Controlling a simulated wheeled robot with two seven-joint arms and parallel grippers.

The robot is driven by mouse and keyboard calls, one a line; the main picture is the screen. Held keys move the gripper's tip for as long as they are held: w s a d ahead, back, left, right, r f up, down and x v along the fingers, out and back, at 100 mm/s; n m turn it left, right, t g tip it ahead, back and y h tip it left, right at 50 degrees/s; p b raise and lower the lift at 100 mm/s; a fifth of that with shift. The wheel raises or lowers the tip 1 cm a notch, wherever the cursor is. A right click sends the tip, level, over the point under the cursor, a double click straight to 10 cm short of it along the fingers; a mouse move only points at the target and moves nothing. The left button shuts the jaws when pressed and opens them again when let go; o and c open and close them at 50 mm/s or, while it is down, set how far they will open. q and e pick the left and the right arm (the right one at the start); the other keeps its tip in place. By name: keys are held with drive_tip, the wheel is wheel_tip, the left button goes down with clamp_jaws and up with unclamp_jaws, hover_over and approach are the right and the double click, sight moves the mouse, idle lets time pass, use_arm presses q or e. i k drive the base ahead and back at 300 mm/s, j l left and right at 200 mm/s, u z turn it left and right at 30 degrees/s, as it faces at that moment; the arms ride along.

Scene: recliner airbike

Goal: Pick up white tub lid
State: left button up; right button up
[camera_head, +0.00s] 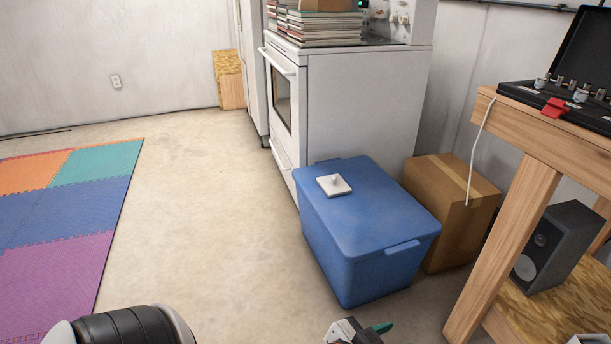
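The white tub lid (333,185) is a small, flat, pale square with a little knob on top. It lies on the back left part of the blue lid of a large blue storage tub (370,225). Nothing is touching it from above. A white and dark piece with a green tip (358,332) shows at the bottom edge, below the tub and apart from it. It looks like part of one of my grippers, seemingly the right, but most of it is cut off. A black and white part of my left arm shows at the bottom left; its gripper is not visible.
A white stove (365,110) stands behind the tub, with magazines on top. A cardboard box (452,210) is close at the tub's right. A wooden workbench (510,235) with a speaker (550,245) below stands at right. Bare floor and a coloured foam mat (60,235) lie left.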

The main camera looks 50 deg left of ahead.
sight(334, 185)
drive_tip(key=j+u, duration=0.1)
drive_tip(key=j, duration=0.7)
drive_tip(key=i+j+u, duration=0.1)
drive_tip(key=j, duration=0.7)
drive_tip(key=i, duration=0.05)
